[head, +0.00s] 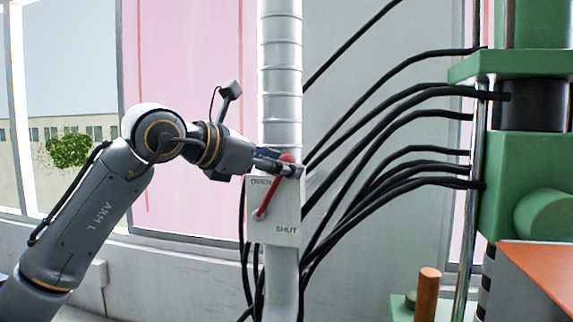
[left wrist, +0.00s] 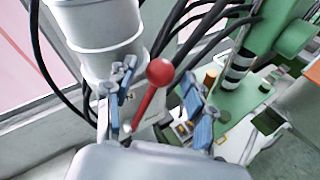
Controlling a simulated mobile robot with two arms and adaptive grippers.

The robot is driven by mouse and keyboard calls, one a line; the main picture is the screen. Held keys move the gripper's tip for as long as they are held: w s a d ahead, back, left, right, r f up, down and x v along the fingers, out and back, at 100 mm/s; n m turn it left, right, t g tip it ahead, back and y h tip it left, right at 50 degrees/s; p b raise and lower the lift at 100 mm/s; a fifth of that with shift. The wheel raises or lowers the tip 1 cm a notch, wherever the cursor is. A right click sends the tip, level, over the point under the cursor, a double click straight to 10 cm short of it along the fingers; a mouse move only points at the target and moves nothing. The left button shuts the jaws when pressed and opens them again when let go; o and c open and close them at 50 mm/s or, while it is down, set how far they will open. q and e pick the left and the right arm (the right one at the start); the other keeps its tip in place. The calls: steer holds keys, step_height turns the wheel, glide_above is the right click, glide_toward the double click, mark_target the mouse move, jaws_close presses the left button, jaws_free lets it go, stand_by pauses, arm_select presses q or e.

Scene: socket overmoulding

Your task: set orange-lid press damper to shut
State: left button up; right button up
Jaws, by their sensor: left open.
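The damper is a white plate (head: 287,211) on the pale vertical duct (head: 280,80), marked OPEN at its upper left and SHUT at its lower right. Its red lever (head: 266,204) slants up and to the right from the plate, pointing at neither word exactly. In the left wrist view the round red knob (left wrist: 160,72) lies between the spread blue-padded fingers of my left gripper (left wrist: 158,90). In the head view this gripper (head: 286,167) is at the lever's upper end, partly covering it. Contact cannot be told. My right gripper is out of view.
The green press (head: 520,185) with an orange lid (head: 540,268) stands at the right. Several black cables (head: 385,110) run from it to behind the duct, close to the plate's right side. A window with a pink panel (head: 188,110) is behind my left arm.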

arm_select(q)
steer(key=v, duration=1)
steer(key=shift+a, duration=0.1)
